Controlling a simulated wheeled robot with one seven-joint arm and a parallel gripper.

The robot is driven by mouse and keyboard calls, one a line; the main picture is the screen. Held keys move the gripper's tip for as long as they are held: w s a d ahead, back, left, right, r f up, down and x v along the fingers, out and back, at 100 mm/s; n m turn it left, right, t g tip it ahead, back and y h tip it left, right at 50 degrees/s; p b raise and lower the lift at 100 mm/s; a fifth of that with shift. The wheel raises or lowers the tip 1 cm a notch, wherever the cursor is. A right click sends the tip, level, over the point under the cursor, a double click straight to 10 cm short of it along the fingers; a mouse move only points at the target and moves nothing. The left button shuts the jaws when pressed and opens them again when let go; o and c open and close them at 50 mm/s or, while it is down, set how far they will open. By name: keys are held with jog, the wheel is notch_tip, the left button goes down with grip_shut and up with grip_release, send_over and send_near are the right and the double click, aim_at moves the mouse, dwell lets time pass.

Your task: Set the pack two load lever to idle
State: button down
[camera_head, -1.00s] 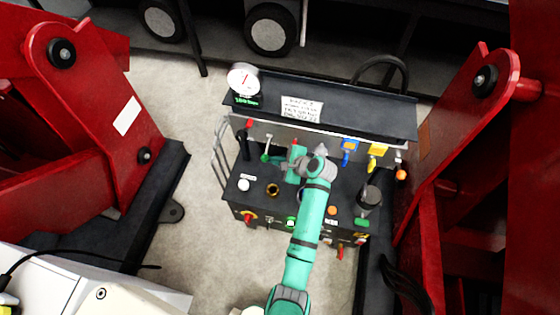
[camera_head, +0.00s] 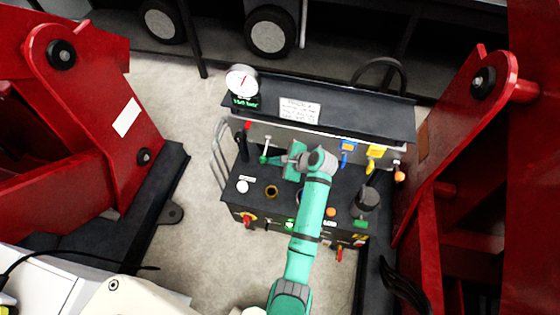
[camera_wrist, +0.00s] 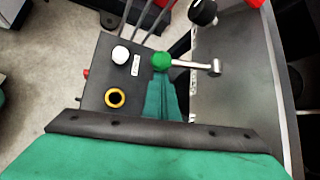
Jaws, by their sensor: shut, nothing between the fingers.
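A lever with a green ball knob (camera_head: 264,160) and a silver rod stands at the left of the dark control unit. In the wrist view the green knob (camera_wrist: 161,61) sits just ahead of my fingers, its rod running right to a metal pivot. My gripper (camera_head: 281,160) is shut and empty, its tip close to the right of the knob in the head view. Whether it touches the knob I cannot tell. A blue-handled lever (camera_head: 348,146) and a yellow-handled lever (camera_head: 376,152) stand farther right. No label shows which lever is pack two.
A pressure gauge (camera_head: 242,79) with a green readout stands at the back left. A black-knobbed lever (camera_wrist: 203,12) lies beyond the green one. A white button (camera_wrist: 120,55) and a brass-ringed socket (camera_wrist: 115,98) are on the panel. Red frames (camera_head: 88,95) flank the unit.

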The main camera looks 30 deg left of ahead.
aim_at(266, 158)
jog(key=r, duration=0.2)
jog(key=s+a+r, duration=0.1)
jog(key=shift+w+a+r, duration=0.1)
jog(key=shift+w+r, duration=0.05)
jog(key=shift+r, duration=0.7)
jog(key=shift+w+r, duration=0.15)
jog(key=shift+r, duration=0.65)
jog(key=shift+r, duration=0.1)
jog(key=w+d+r, duration=0.4)
jog(key=d+r, duration=0.2)
jog(key=shift+w+d+r, duration=0.15)
jog(key=shift+d+r, duration=0.15)
jog(key=shift+d, duration=0.05)
